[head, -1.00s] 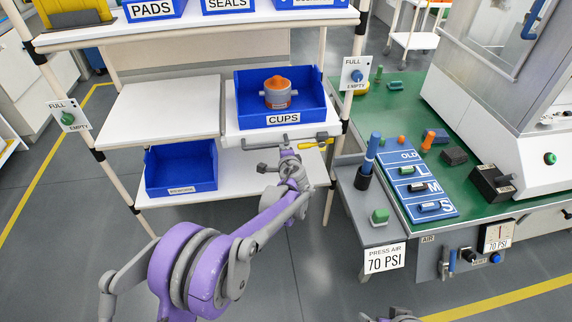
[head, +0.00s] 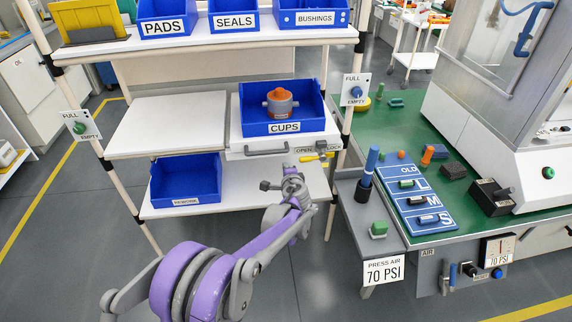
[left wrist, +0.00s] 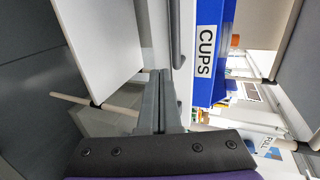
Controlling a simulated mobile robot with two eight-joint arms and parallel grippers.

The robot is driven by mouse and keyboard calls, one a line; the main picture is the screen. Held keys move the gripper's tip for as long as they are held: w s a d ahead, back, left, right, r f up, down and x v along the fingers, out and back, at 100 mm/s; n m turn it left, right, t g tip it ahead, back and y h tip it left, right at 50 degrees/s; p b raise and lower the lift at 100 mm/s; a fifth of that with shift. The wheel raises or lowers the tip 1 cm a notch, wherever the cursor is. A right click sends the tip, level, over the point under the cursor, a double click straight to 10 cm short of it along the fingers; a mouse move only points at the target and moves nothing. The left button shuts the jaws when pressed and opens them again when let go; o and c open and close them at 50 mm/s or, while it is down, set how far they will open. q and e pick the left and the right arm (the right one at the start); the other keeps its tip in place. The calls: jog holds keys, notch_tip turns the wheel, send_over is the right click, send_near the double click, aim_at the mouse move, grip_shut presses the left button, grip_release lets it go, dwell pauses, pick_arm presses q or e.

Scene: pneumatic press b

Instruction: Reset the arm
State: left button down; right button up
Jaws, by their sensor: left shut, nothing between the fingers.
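My left arm (head: 262,240), purple and grey, reaches from the bottom left toward the shelf rack. My left gripper (head: 288,170) is just below and in front of the pull-out shelf with the CUPS bin (head: 283,128), apart from its grey handle (head: 266,152). In the left wrist view, the gripper's grey fingers (left wrist: 158,98) are together with nothing between them. The CUPS bin (left wrist: 206,50) stands beyond them to the right. My right gripper is out of view.
A yellow lever (head: 318,157) sits right of the handle. A lower blue bin (head: 186,180) stands on the bottom shelf. The green-topped bench (head: 420,120) holds a blue size board (head: 421,200). Grey floor (head: 90,240) is open at left.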

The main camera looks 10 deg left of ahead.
pick_arm(q)
jog(key=v, duration=0.7)
jog(key=s+a+r+n+g, duration=0.15)
jog(key=s+a+n, duration=0.3)
jog(key=s, duration=0.45)
jog(key=s+a+r+n+g, duration=0.1)
jog(key=s+a+n+g, duration=0.3)
jog(key=s, duration=0.5)
jog(key=s+d+f+n+g+h, duration=0.1)
jog(key=s+f+n+h, duration=0.15)
jog(key=s, duration=0.95)
jog(key=s+f+n+g+h, duration=0.2)
jog(key=s+f+n, duration=0.1)
jog(key=s, duration=0.8)
notch_tip(320, 180, up, 13)
jog(key=w+p, duration=0.2)
jog(key=p, duration=1.1)
jog(key=shift+d+r+t, duration=0.15)
jog(key=shift+r+t, duration=0.05)
jog(key=shift+t, duration=0.15)
